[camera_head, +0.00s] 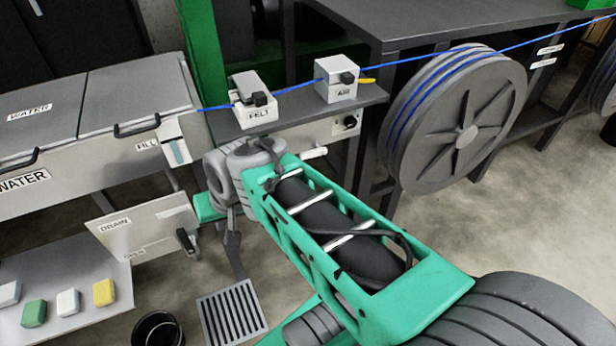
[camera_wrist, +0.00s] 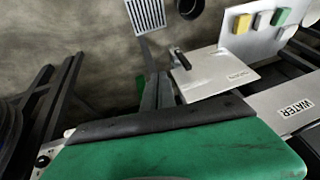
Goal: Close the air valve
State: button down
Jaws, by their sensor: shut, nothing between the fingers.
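A knob also shows at the lower left in the wrist view (camera_wrist: 42,160). I cannot tell which one is the air valve. My gripper (camera_head: 237,272) hangs down near the floor grate, apart from both, shut and empty. It also shows in the wrist view (camera_wrist: 150,76).
The FELT box (camera_head: 255,98) stands left of the AIR box. A large cable reel (camera_head: 440,155) stands to the right. At left are the WATER trough (camera_head: 50,180), a DRAIN panel (camera_head: 125,222) with a black lever, and a bench with coloured blocks. A black bucket (camera_head: 158,328) stands by the grate (camera_head: 232,312).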

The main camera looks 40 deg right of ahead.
jog(key=w+d+f+m+t+y+b, duration=0.1)
jog(key=w+d+f+m+t+b, duration=0.3)
jog(key=f+m+b, duration=0.5)
jog(key=w+d+f+m+t+y+b, duration=0.1)
jog(key=w+d+f+m+t+b, duration=0.2)
jog(key=w+d+f+m+b, duration=0.55)
jog(key=s+d+f+m+t+h+b, duration=0.2)
jog(key=s+d+m+t+h+b, duration=0.2)
jog(key=d+m+b, duration=0.4)
jog(key=s+d+f+m+t+h+b, duration=0.3)
jog(key=d+m+b, duration=0.5)
jog(key=d+m, duration=0.3)
jog(key=s+m+t+h, duration=0.1)
jog(key=s+h, duration=0.1)
jog(key=s, duration=0.1)
